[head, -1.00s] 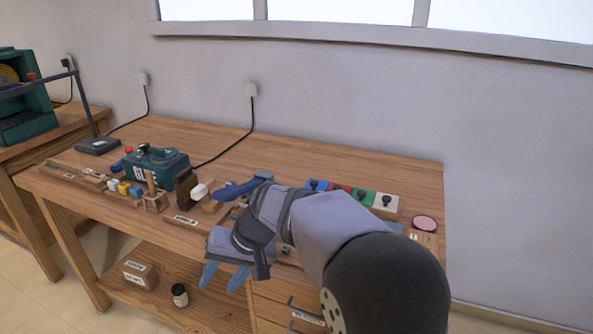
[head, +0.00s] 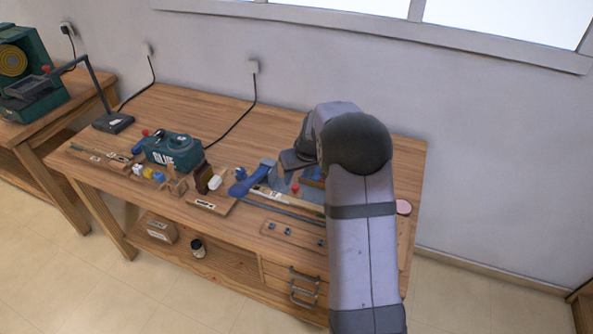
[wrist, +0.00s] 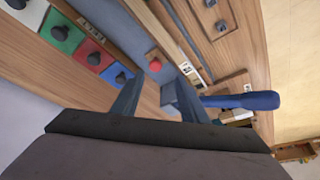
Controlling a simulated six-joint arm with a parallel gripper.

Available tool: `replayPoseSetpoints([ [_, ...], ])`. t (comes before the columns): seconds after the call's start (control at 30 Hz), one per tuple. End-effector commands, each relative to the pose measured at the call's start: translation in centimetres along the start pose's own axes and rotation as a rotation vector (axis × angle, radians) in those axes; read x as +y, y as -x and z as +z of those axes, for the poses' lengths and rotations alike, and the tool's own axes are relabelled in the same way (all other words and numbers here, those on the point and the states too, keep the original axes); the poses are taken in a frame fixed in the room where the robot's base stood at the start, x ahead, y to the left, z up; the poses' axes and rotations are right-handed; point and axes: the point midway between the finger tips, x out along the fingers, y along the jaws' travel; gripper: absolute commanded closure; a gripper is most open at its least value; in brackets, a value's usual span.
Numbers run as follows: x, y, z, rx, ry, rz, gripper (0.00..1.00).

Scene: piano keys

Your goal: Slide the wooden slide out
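A long light wooden strip with a printed label (head: 268,196) lies along the middle of the workbench, partly hidden by my arm. In the wrist view, a pale strip with labels (wrist: 160,37) runs from the top toward the centre right, beside a blue-grey surface. I cannot tell for certain which piece is the wooden slide. A red knob (wrist: 155,66) sits just ahead of my gripper (wrist: 153,85). My fingers are apart with nothing visible between them. The knob also shows in the head view (head: 295,188). Contact between knob and fingers cannot be made out.
A blue-handled tool (wrist: 240,100) lies close to the right finger. Blocks with black knobs, including a green one (wrist: 64,31), stand at left. The teal GLUE machine (head: 172,150) and small blocks are on the bench's left half.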

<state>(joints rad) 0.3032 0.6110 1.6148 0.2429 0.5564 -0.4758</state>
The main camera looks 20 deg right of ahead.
Motion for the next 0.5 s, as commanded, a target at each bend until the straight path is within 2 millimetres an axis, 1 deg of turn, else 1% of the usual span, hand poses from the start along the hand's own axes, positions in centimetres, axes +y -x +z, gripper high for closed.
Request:
replayPoseSetpoints([
  [0.03,0.4,0.4,-0.2,-0.001,0.005,0.006,0.60],
  [0.1,0.7,0.3,-0.2,-0.001,0.011,0.011,0.60],
  [0.27,0.9,0.1,-0.2,0.000,0.015,0.015,0.60],
  [0.37,0.9,-0.2,-0.2,-0.001,0.014,0.014,0.60],
  [0.5,0.8,-1.2,-0.1,-0.003,0.013,0.013,0.60],
])
